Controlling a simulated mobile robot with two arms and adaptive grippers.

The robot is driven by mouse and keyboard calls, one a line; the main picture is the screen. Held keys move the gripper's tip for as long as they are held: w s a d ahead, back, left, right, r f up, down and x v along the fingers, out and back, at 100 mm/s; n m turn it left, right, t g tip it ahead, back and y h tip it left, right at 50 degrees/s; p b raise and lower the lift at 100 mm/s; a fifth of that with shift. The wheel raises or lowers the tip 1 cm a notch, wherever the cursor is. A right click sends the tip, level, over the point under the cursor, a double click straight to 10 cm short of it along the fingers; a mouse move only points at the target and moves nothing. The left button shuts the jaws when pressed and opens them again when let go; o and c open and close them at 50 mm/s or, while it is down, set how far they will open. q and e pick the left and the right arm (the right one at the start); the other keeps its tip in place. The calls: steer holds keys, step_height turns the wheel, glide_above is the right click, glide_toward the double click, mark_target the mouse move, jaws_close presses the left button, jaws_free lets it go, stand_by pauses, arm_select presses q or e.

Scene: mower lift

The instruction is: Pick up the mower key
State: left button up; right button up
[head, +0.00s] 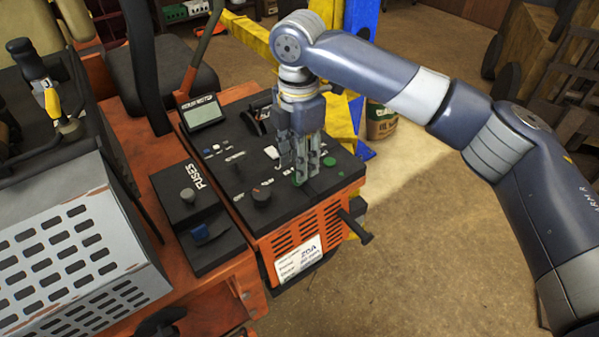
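The mower's black control panel (235,150) lies in the middle of the head view. My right gripper (307,178) points straight down over the panel's right part, its fingertips at or just above the surface. The fingers are close together; I cannot tell whether they are shut or whether anything is between them. My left gripper is out of view.
A black knob (262,195) stands left of the fingertips. A fuse box (197,215) with a grey knob sits further left. A red lever (197,60) rises behind the panel. A dark handle (357,228) sticks out at the front right. The floor at right is mostly clear.

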step_height(320, 180, down, 2)
steer(key=shift+s+d+f+p, duration=0.1)
steer(key=shift+d+f+p, duration=0.05)
steer(key=shift+p, duration=0.3)
steer(key=shift+f, duration=0.5)
steer(key=c, duration=0.4)
jaws_close()
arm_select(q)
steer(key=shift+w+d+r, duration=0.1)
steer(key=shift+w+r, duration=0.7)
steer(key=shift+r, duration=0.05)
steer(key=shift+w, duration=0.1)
